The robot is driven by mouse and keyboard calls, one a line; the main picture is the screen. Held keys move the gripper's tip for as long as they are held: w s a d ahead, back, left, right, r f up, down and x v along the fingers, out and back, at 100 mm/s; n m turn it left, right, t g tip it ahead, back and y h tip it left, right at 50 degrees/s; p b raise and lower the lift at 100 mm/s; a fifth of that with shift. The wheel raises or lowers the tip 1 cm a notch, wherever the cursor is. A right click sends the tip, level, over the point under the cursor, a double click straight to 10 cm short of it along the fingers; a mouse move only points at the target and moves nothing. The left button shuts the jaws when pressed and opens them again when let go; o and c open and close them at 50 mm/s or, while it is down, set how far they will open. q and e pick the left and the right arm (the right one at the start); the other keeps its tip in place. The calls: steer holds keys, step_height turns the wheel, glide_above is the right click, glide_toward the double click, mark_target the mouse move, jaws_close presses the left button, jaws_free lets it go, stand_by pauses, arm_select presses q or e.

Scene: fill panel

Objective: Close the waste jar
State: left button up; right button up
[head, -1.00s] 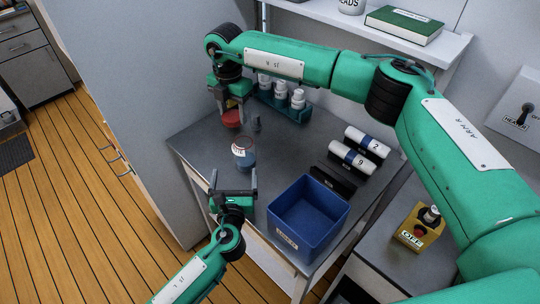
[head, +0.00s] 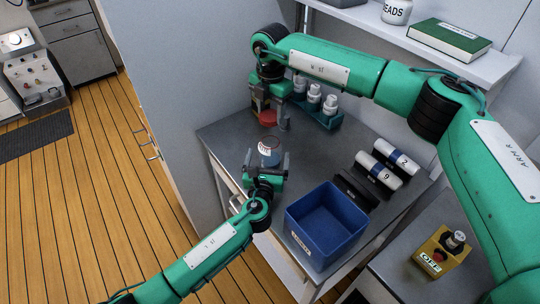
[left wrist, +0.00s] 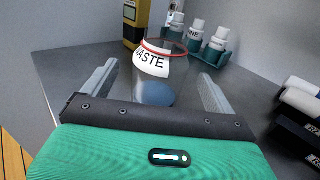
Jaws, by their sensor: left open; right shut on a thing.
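The clear waste jar (head: 269,153) stands upright on the grey table in the head view, with a white label. In the left wrist view the jar (left wrist: 155,85) shows its WASTE label, a red ring at its rim and something blue at its bottom. My left gripper (head: 267,159) is open, with its fingers at either side of the near part of the jar; I cannot tell whether they touch it. My right gripper (head: 270,112) is shut on the red lid (head: 267,118), behind and above the jar in the head view, apart from it.
A teal rack (head: 325,118) of white bottles stands at the back. A blue bin (head: 327,222) is at the front right, with a dark rack of white rolls (head: 377,172) behind it. A yellow object (left wrist: 137,22) stands beyond the jar. A yellow OFF box (head: 440,255) sits on the side bench.

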mark_target(272, 141)
arm_select(q)
steer(key=shift+w+d, duration=0.2)
steer(key=shift+w, duration=1.1)
steer(key=shift+w+d, duration=0.2)
steer(key=shift+w, duration=1.1)
steer(key=shift+c, duration=0.2)
steer(key=c, duration=1.4)
arm_select(e)
steer(key=shift+f, duration=2.45)
